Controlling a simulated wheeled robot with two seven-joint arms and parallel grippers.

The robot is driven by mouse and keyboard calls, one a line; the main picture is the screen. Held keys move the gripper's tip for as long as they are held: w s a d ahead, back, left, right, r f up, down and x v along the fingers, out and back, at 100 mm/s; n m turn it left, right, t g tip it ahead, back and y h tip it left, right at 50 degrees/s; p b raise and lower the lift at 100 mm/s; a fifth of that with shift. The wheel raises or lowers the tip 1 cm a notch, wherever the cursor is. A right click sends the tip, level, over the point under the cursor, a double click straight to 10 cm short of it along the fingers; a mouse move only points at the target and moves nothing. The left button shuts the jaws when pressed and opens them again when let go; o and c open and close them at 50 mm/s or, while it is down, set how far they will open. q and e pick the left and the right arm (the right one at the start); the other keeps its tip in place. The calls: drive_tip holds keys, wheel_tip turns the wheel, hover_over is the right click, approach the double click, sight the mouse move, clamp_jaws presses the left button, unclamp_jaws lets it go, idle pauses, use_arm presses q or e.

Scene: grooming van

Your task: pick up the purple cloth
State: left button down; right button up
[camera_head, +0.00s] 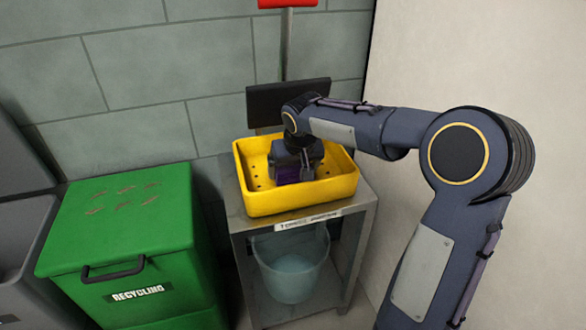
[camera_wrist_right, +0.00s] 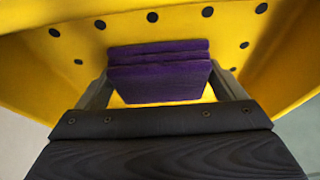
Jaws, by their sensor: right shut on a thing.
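The purple cloth (camera_head: 288,174) is folded and sits inside the yellow basket (camera_head: 300,198), partly hidden by my right gripper. My right gripper (camera_head: 298,170) reaches down into the basket and is shut on the cloth. In the right wrist view the folded cloth (camera_wrist_right: 158,78) lies between the two fingers (camera_wrist_right: 160,92), with the yellow basket wall and its dark holes (camera_wrist_right: 100,45) around it. I cannot tell whether the cloth touches the basket floor. My left gripper is not in view.
The basket stands on a grey metal stand (camera_head: 240,225) with a translucent bucket (camera_head: 292,272) on its lower shelf. A green recycling bin (camera_head: 125,240) is to the left. A dark panel on a pole (camera_head: 265,103) stands behind, against a tiled wall. A pale wall is on the right.

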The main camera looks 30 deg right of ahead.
drive_tip(key=shift+r, duration=0.5)
wheel_tip(320, 180, up, 2)
drive_tip(key=shift+r+p, duration=0.25)
drive_tip(key=shift+p, duration=0.5)
drive_tip(key=s+a+r+p, duration=0.1)
drive_tip(key=s+a+r, duration=0.1)
drive_tip(key=a+r, duration=0.1)
drive_tip(key=s+a+r+p, duration=0.1)
drive_tip(key=s+a+r, duration=0.1)
drive_tip(key=a+r, duration=0.1)
drive_tip(key=s+a+r+p, duration=0.2)
drive_tip(key=s+a+r, duration=0.1)
drive_tip(key=a, duration=0.2)
drive_tip(key=shift+r, duration=0.1)
drive_tip(key=shift+s+a+r, duration=0.15)
drive_tip(key=shift+s+a, duration=0.1)
drive_tip(key=shift+a, duration=0.2)
